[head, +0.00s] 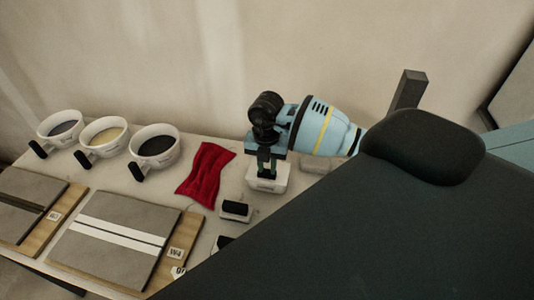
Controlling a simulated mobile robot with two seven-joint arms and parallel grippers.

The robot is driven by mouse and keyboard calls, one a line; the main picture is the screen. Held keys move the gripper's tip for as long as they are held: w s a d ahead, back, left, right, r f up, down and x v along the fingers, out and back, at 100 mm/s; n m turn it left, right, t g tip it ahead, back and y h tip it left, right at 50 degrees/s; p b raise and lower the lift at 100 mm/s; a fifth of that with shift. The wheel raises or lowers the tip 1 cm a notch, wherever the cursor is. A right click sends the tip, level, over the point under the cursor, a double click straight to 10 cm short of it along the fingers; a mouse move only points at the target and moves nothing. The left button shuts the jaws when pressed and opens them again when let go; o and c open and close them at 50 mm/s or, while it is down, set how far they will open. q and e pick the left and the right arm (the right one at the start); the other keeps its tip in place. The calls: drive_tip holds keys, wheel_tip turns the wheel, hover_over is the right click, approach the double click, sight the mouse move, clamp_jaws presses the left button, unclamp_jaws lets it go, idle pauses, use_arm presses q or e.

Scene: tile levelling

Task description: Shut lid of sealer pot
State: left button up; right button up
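A small white container (266,184), probably the sealer pot, stands on the table near the wall. My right gripper (265,170) comes in from the right and points down right over it. The fingers cover its top, so I cannot see whether its lid is up or down. The fingertips are small and dark here, and I cannot tell whether they are open, shut or touching the pot. My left gripper is not in view.
Three white bowls with dark handles (155,146) stand at the back left. A red cloth (206,172) lies left of the pot. A black-topped block (236,210) is in front. Boards with grey tiles (112,240) fill the front left.

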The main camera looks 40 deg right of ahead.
drive_tip(key=o, duration=0.9)
drive_tip(key=shift+s+a+r, duration=0.25)
drive_tip(key=shift+a+r, duration=0.15)
drive_tip(key=shift+r, duration=0.25)
drive_tip(key=shift+s+a+r, duration=0.25)
drive_tip(key=shift+a+r, duration=0.15)
drive_tip(key=shift+r, duration=0.2)
drive_tip(key=shift+o, duration=0.2)
drive_tip(key=shift+w+d+r, duration=0.1)
drive_tip(key=shift+r, duration=0.2)
drive_tip(key=shift+w+d+r, duration=0.2)
drive_tip(key=shift+w+d, duration=0.15)
drive_tip(key=shift+d, duration=0.05)
drive_tip(key=shift+s+r, duration=0.1)
drive_tip(key=shift+r, duration=0.25)
